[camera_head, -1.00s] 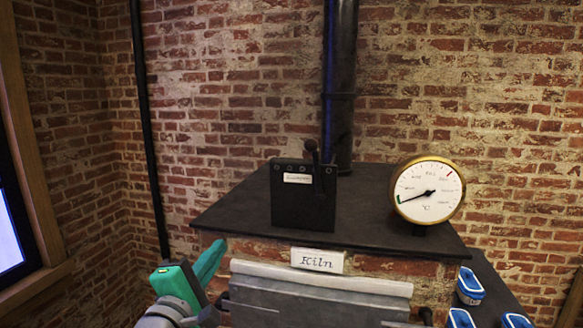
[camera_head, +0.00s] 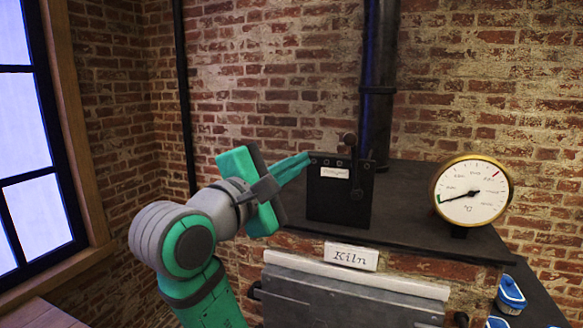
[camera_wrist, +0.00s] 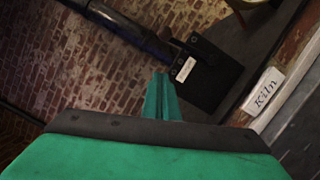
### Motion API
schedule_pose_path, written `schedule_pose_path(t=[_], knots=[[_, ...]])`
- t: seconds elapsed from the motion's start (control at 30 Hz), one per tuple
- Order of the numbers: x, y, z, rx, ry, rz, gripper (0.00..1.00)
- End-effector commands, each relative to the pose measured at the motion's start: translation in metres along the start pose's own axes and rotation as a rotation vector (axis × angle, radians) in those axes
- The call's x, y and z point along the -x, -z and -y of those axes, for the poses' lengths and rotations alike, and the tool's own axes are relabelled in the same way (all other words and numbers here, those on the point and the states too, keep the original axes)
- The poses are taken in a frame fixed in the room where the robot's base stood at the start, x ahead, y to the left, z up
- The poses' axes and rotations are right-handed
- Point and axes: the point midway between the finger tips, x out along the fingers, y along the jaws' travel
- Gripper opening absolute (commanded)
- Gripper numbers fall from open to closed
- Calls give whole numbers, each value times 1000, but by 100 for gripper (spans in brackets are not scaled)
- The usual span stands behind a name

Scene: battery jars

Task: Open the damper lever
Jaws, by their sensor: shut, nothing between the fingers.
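The damper lever (camera_head: 350,141) is a short dark stick with a round knob. My gripper (camera_head: 306,158) is shut and empty. In the head view its green fingertips appear just left of the box's upper left corner. In the wrist view the fingertips (camera_wrist: 161,76) appear beside the box; I cannot tell whether they touch it.
The black kiln top (camera_head: 420,220) carries a round dial gauge (camera_head: 472,192) at right. A dark flue pipe (camera_head: 379,90) rises behind the box. A "Kiln" sign (camera_head: 351,256) is on the front. A blue-and-white jar (camera_head: 511,294) stands at lower right. A window (camera_head: 30,150) is at left.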

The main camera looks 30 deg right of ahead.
Motion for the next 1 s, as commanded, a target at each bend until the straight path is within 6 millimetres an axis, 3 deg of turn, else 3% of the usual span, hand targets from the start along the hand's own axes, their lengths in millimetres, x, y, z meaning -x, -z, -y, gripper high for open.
schedule_pose_path(t=[0.3,0.6,1.0], knots=[[-59,-1,1,0,1,1,0],[-64,-35,0,-2,-1,1,0],[-64,-39,0,-1,-1,0,0]])
